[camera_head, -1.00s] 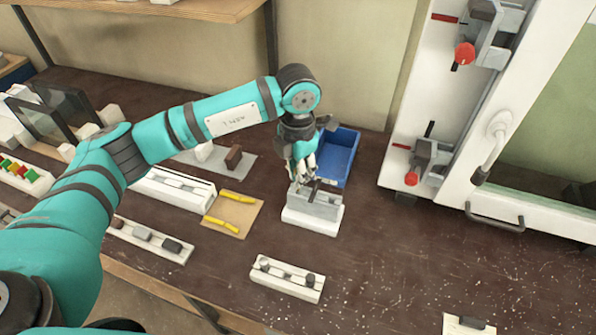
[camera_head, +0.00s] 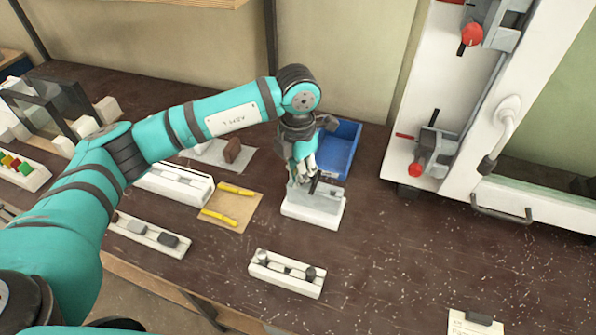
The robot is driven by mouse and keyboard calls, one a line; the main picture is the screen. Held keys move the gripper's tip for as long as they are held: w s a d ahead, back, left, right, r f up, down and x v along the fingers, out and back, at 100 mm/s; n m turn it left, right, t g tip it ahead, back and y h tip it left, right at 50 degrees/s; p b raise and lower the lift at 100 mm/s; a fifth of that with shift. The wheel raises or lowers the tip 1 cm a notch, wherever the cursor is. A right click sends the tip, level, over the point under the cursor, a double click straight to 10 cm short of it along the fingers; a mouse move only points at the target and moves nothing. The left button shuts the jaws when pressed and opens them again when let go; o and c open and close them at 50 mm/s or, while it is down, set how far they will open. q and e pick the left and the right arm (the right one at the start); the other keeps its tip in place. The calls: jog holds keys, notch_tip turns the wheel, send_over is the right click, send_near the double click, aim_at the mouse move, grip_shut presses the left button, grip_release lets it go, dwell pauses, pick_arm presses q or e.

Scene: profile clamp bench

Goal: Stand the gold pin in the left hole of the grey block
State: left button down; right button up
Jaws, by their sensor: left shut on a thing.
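The grey block (camera_head: 326,198) stands upright on a white base (camera_head: 311,215) in the middle of the bench. My left gripper (camera_head: 308,182) points down right over the block's left part, its fingers close to the block's top. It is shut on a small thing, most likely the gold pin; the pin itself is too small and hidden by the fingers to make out. The left hole is also hidden, so I cannot tell whether the pin is in it. My right gripper is not in view.
A blue bin (camera_head: 340,150) stands just behind the block. A tan mat (camera_head: 243,203) with yellow parts lies to its left. A white holder with dark-topped pieces (camera_head: 287,273) lies in front. The bench to the right is mostly clear; a white panel with red-knobbed clamps (camera_head: 407,160) rises behind it.

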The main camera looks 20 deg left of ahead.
pick_arm(q)
jog(key=shift+f, duration=0.35)
jog(key=c, duration=1.3)
grip_release()
jog(key=shift+o, duration=0.2)
jog(key=shift+r, duration=0.1)
jog(key=shift+d+r+p, duration=0.15)
jog(key=shift+r+p, duration=0.55)
jog(key=shift+r, duration=0.8)
jog(key=shift+r+p, duration=1.2)
jog(key=shift+r, duration=1.25)
jog(key=shift+f, duration=0.1)
